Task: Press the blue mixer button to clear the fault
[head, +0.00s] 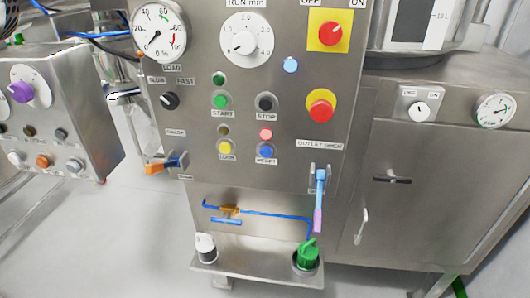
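The blue button (265,151) is on the lower middle of the grey control panel (200,165), above a small label that seems to read RESET. A red lamp (266,134), which looks lit, is just above it. A yellow button (225,148) is to its left. A pale blue round lamp or button (290,65) is higher up, under the red rotary switch. Nothing covers the blue button. Neither of my grippers shows in the head view.
A red mushroom button (320,107) on yellow is up and right of the blue button. A green START button (220,101) and a black STOP button (265,102) are above.

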